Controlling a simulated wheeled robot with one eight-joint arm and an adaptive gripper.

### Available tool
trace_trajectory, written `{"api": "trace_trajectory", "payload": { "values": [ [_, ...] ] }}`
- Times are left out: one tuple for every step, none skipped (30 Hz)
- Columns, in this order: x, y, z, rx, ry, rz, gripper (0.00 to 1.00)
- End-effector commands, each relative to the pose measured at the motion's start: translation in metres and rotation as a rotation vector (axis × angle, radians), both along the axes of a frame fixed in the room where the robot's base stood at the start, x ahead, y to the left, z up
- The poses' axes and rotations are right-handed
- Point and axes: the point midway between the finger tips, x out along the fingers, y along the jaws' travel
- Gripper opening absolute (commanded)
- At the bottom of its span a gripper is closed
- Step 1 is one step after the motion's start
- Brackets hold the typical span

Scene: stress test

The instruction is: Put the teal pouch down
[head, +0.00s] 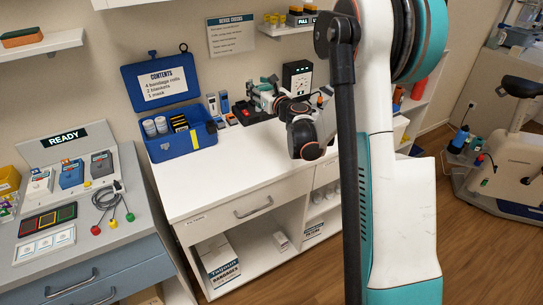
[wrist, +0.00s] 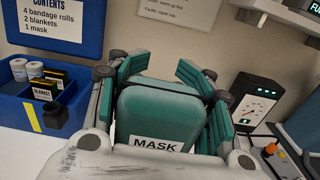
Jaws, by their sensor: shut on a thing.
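The teal pouch (wrist: 165,110), labelled MASK, fills the middle of the wrist view. My gripper (wrist: 163,72) is shut on it, with a finger along each side. In the head view my gripper (head: 262,92) is above the back of the white counter, right of the blue case; the pouch is hard to make out there. The blue case (head: 188,150) is open, its lid listing bandage rolls, blankets and 1 mask. White rolls and black packets are in it. The case also shows left of the gripper in the wrist view (wrist: 25,118).
A dial gauge box (head: 297,77) stands against the wall behind my gripper, close on its right in the wrist view. Small devices (head: 224,102) stand right of the case. The counter's front (head: 225,180) is clear. A READY station (head: 68,137) stands at left.

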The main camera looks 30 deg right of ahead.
Motion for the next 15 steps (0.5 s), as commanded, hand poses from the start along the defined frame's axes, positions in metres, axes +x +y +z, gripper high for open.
{"api": "trace_trajectory", "payload": {
  "values": [
    [0.004, -0.012, -0.002, 0.000, 0.000, -0.001, 0.16],
    [0.006, -0.017, -0.001, 0.000, 0.000, 0.001, 0.16],
    [0.008, -0.023, -0.001, 0.000, 0.000, 0.002, 0.16],
    [0.010, -0.027, -0.001, 0.000, 0.000, 0.003, 0.16],
    [0.011, -0.030, -0.001, 0.000, 0.000, 0.005, 0.16],
    [0.012, -0.034, -0.001, 0.000, 0.000, 0.006, 0.16],
    [0.013, -0.035, -0.003, 0.000, 0.000, 0.007, 0.16],
    [0.013, -0.036, -0.006, 0.000, 0.000, 0.007, 0.16],
    [0.014, -0.037, -0.011, 0.000, 0.000, 0.008, 0.16],
    [0.014, -0.037, -0.017, 0.000, 0.000, 0.009, 0.16],
    [0.014, -0.037, -0.023, 0.000, 0.000, 0.009, 0.16],
    [0.014, -0.037, -0.032, 0.000, 0.000, 0.009, 0.16],
    [0.014, -0.037, -0.040, 0.000, 0.000, 0.009, 0.16],
    [0.014, -0.037, -0.048, 0.000, 0.000, 0.009, 0.16],
    [0.014, -0.037, -0.058, 0.000, 0.000, 0.009, 0.16]
  ]
}}
